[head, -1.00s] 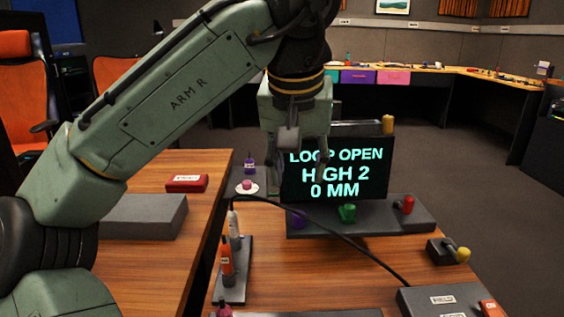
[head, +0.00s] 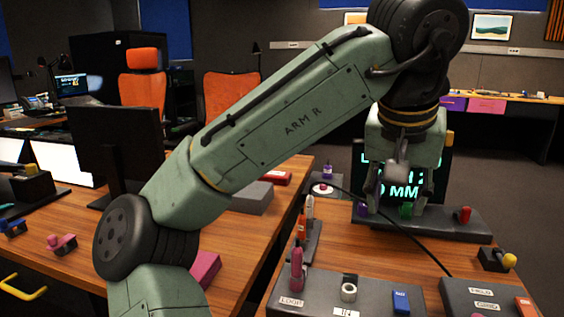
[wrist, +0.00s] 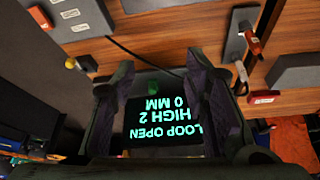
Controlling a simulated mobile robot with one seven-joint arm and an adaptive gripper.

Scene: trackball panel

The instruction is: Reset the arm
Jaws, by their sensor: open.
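My gripper (head: 396,192) hangs pointing down in front of the black screen (head: 436,160) and hides much of its text. In the wrist view my gripper (wrist: 162,72) shows two dark fingers spread apart with nothing between them. The screen (wrist: 160,150) appears upside down there and reads "LOOP OPEN, HIGH 2, 0 MM". My green arm (head: 300,120), marked "ARM R", reaches from the lower left up to the right and then bends down.
A black cable (head: 400,232) crosses the wooden table. A yellow-tipped lever (head: 508,261) sits at right.

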